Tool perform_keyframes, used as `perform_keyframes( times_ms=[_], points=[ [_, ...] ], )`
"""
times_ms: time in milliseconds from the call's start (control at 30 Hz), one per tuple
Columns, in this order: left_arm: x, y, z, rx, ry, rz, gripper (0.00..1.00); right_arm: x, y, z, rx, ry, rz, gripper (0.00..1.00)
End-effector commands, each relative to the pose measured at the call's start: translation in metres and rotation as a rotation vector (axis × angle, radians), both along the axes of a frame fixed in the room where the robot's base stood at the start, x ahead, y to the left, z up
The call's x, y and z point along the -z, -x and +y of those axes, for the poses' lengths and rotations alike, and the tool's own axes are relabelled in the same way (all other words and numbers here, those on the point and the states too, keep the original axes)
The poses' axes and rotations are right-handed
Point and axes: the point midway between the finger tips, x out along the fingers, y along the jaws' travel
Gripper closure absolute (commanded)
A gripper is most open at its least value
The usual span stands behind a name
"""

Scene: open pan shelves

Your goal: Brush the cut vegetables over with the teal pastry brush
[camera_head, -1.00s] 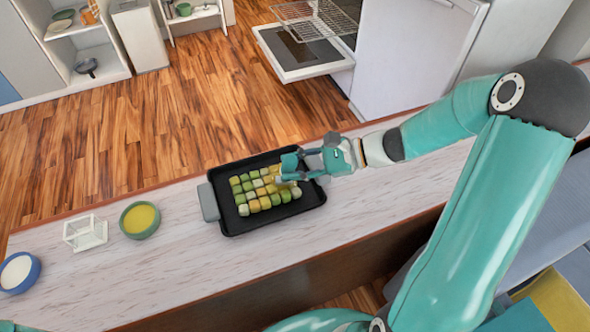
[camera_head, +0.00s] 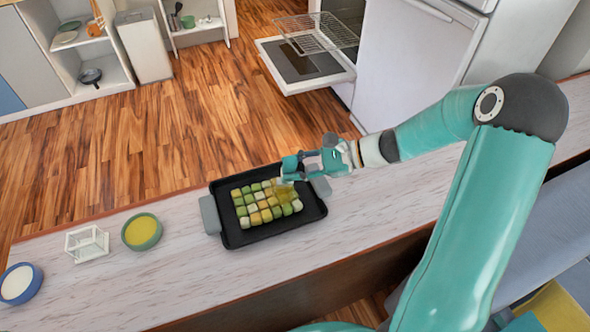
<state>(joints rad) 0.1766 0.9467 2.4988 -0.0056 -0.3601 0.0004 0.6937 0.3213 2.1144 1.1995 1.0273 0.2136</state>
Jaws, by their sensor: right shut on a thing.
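A black tray (camera_head: 300,224) with grey handles lies on the counter and holds rows of green, yellow and pale cut vegetable cubes (camera_head: 257,206). My right gripper (camera_head: 299,166) is over the tray's far right part, shut on the teal pastry brush (camera_head: 290,164). The brush's yellowish bristle end is low at the far right of the cubes. Whether it touches them I cannot tell. Part of the brush and some cubes are hidden by the gripper. My left gripper is out of view.
A green bowl with yellow contents (camera_head: 141,232), a small clear-sided stand (camera_head: 87,244) and a blue bowl with white contents (camera_head: 18,284) stand left of the tray. The pale counter (camera_head: 180,270) is clear between them. An open oven door (camera_head: 300,67) is beyond.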

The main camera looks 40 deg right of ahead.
Motion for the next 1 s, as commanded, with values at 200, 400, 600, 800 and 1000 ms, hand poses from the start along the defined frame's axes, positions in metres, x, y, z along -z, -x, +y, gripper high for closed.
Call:
perform_keyframes(
  times_ms=[200, 400, 600, 800, 1000],
  points=[
    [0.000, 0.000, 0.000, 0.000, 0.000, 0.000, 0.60, 0.000, 0.000, 0.000, 0.000, 0.000, 0.000, 1.00],
    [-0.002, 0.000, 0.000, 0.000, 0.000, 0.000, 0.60, 0.000, -0.007, -0.004, 0.000, 0.000, 0.000, 1.00],
    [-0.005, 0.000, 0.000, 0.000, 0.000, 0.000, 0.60, 0.000, -0.020, -0.012, 0.000, -0.001, 0.000, 1.00],
    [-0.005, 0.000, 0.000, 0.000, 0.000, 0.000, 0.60, 0.000, -0.024, -0.014, 0.000, -0.001, 0.000, 1.00],
    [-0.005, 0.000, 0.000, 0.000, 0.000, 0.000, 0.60, 0.000, -0.024, -0.014, 0.000, 0.000, 0.000, 1.00]
  ],
)
